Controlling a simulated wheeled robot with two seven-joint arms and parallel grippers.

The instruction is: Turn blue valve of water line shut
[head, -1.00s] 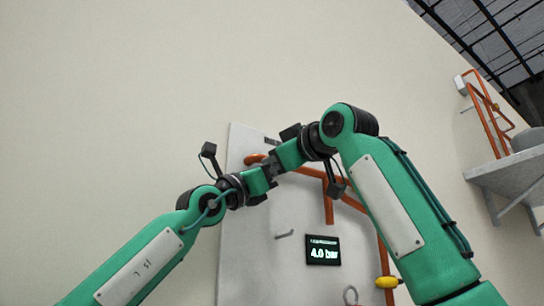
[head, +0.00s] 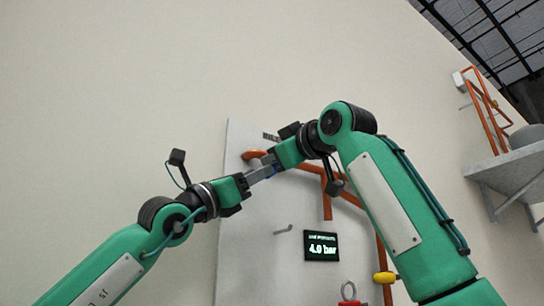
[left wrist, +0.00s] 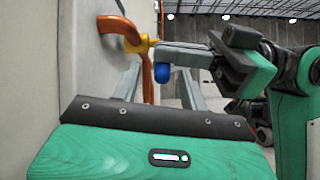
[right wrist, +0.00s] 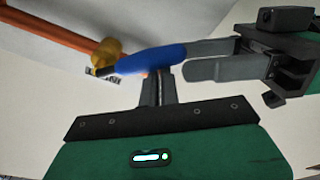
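The blue valve handle (right wrist: 150,58) extends from the yellow valve body (right wrist: 107,52) on the orange pipe. It also shows in the left wrist view (left wrist: 162,73) and is mostly hidden in the head view. My left gripper (head: 268,171) is open, its fingers (right wrist: 212,59) apart at the handle's free end; I cannot tell if they touch it. My right gripper (head: 277,163) comes in from the right. Its fingers (right wrist: 157,90) look closed together, with their tips at the handle's middle; the handle crosses in front of them, and contact is unclear.
Orange pipes (head: 327,205) run along a pale panel (head: 240,235) with a display (head: 321,246) reading 4.0 bar. A hook (head: 284,229), a yellow fitting (head: 384,277) and a red part (head: 350,303) sit lower. A grey shelf (head: 505,170) is at right. The two grippers are very close together.

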